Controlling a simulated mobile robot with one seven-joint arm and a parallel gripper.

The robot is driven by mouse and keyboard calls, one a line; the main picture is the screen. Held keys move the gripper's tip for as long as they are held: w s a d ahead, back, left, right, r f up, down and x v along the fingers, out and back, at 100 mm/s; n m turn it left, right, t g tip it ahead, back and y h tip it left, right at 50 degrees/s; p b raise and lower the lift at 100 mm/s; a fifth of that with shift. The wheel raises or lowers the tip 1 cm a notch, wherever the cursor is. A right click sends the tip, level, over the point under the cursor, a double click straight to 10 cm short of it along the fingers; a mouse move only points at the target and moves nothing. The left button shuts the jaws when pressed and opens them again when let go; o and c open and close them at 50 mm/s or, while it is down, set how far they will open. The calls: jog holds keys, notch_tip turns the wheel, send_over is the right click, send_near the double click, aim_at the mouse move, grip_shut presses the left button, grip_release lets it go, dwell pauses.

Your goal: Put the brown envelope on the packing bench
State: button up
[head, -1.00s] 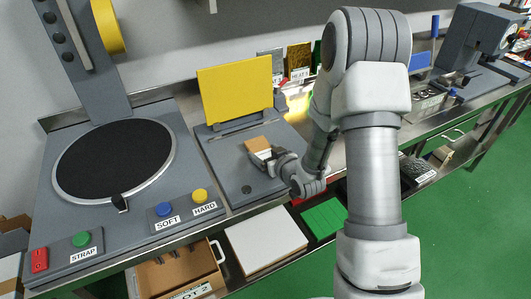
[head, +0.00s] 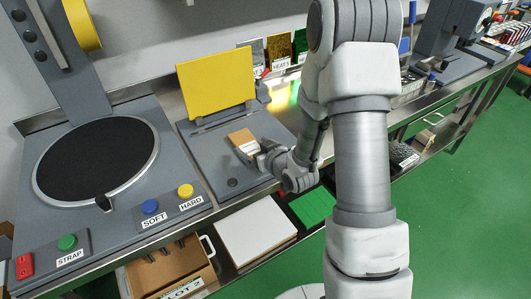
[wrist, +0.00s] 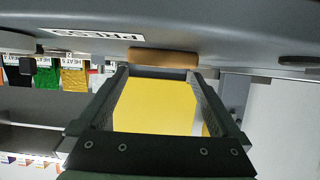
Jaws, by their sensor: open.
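A brown block-like edge (wrist: 163,60) shows just beyond my fingertips in the wrist view. My gripper (head: 256,149) is low over the plate, at the near right side of the brown piece. In the wrist view my gripper (wrist: 160,72) is open, with nothing held between its fingers. Its far fingertips are partly hidden in the head view. I cannot tell which surface is the packing bench.
A yellow upright panel (head: 216,83) stands behind the plate. A black round pad (head: 96,158) and the SOFT and HARD buttons are on the left. A white board (head: 254,232), a green tray (head: 312,206) and a cardboard box (head: 170,270) sit on the lower shelf. Green floor is clear on the right.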

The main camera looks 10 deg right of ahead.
jog(key=v, duration=0.3)
jog(key=p+v, duration=0.1)
jog(key=v, duration=0.2)
jog(key=shift+s+r, duration=0.2)
jog(key=shift+r, duration=0.15)
jog(key=shift+d+p, duration=0.1)
jog(key=shift+p, duration=0.9)
jog(key=p, duration=0.4)
jog(key=shift+s+d+r, duration=0.15)
jog(key=shift+s+r, duration=0.05)
jog(key=shift+s, duration=0.05)
jog(key=shift+s+p, duration=0.15)
jog(key=shift+p, duration=0.3)
jog(key=s+p, duration=0.1)
jog(key=p, duration=0.3)
jog(key=shift+s+d+r, duration=0.15)
jog(key=shift+s+d, duration=0.05)
jog(key=shift+p, duration=0.35)
